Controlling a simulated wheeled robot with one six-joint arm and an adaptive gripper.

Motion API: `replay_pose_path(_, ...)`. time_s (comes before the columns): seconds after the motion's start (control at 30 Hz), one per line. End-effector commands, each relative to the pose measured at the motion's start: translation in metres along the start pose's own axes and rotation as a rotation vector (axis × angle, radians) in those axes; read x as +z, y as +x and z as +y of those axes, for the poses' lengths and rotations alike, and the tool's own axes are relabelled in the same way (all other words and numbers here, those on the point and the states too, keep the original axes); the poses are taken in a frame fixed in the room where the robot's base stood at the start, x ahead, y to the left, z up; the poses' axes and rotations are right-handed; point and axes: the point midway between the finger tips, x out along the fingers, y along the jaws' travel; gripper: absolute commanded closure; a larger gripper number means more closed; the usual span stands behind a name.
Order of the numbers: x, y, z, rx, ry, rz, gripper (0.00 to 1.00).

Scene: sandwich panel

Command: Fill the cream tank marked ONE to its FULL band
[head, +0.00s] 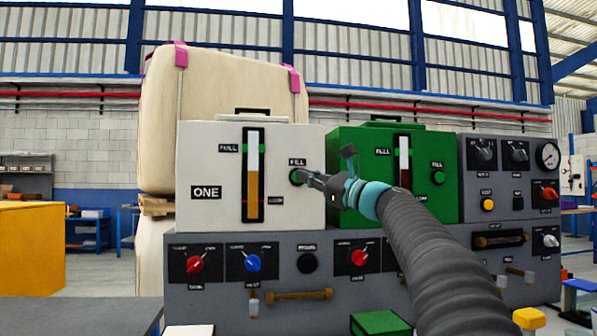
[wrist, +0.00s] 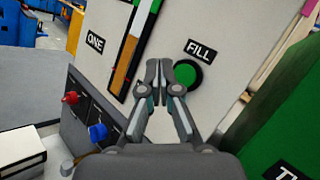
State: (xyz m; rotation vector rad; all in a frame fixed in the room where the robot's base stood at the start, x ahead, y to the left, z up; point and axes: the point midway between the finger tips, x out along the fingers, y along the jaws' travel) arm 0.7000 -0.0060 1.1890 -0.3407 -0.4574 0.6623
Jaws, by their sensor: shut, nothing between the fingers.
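The cream tank marked ONE (head: 225,150) stands on the grey panel; it also fills much of the wrist view (wrist: 225,25). Its upright gauge (head: 254,185) shows amber to about mid-height, with white above. The amber top is below the FULL label (head: 229,148) and above the lower label. The green FILL button (head: 295,178) is right of the gauge. My gripper (head: 307,178) is shut and empty, its tips at the button. In the wrist view the tips (wrist: 158,66) overlap the left edge of the button (wrist: 188,76). I cannot tell whether they touch or press it.
A green tank (head: 355,150) with its own gauge and green button (head: 438,177) stands close at the right. Below are a red knob (head: 194,264), a blue knob (head: 253,263) and another red knob (head: 358,257). A yellow block (head: 30,245) stands at left.

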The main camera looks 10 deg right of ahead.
Motion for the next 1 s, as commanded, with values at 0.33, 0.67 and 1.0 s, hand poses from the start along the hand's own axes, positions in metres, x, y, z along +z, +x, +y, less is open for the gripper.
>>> replay_pose_path(0.33,-0.013,0.018,-0.014,-0.001,0.0,0.001,1.0)
replay_pose_path(0.67,-0.015,0.019,-0.015,-0.001,-0.001,0.001,1.0)
replay_pose_path(1.0,-0.014,0.019,-0.014,-0.001,-0.001,0.001,1.0)
